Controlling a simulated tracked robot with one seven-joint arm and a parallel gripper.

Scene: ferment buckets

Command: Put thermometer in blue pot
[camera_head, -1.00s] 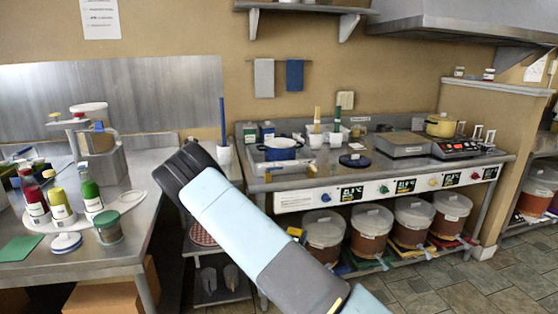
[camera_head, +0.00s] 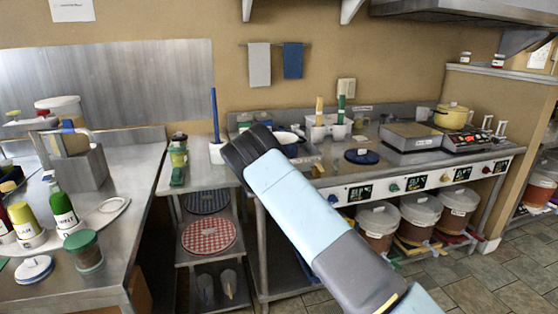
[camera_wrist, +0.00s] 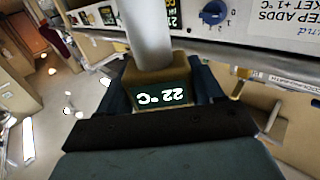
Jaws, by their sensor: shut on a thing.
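My gripper (camera_wrist: 162,100) shows in the wrist view, its dark fingers closed on both sides of the thermometer. The thermometer (camera_wrist: 165,96) has a brownish body, a display reading 22 °C, and a thick pale metal stem running up out of the picture. In the head view my arm crosses the lower middle, and neither the gripper fingers nor the thermometer can be made out. The blue pot (camera_head: 290,150) stands on the steel counter at the back, mostly hidden behind the dark joint of my arm.
The counter (camera_head: 335,170) also carries cups with upright tools, a dark blue lid (camera_head: 362,156), a scale (camera_head: 410,135) and a yellow pot (camera_head: 453,117). Buckets (camera_head: 420,208) stand below it. A side table with bottles (camera_head: 62,206) is at left. Floor is open at lower right.

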